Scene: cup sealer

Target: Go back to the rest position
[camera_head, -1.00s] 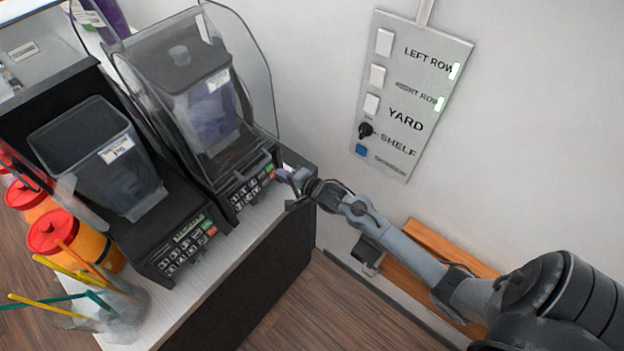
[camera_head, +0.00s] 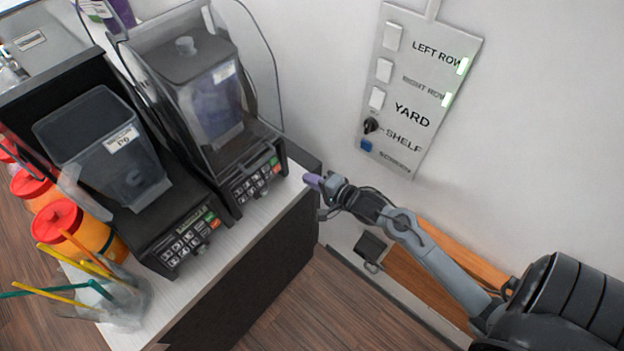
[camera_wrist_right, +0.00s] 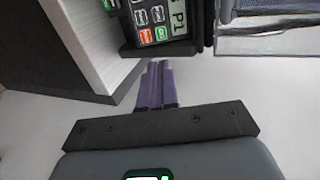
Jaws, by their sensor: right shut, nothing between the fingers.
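My right gripper (camera_head: 314,181) reaches in from the lower right in the head view. Its purple fingertips are at the front right corner of the counter, a little away from the right-hand blender's keypad. In the right wrist view its purple fingers (camera_wrist_right: 158,86) are together with nothing between them. The right-hand blender (camera_head: 205,100) stands under a clear hood with a purple drink in its jar. Its keypad (camera_head: 256,184) has a green and a red button, and shows in the right wrist view (camera_wrist_right: 157,18). My left gripper is out of view.
A second blender with an empty jar (camera_head: 105,145) stands to the left. Orange bottles with red lids (camera_head: 58,222) and a clear cup of straws (camera_head: 118,300) are at the left. A switch panel (camera_head: 415,90) is on the wall.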

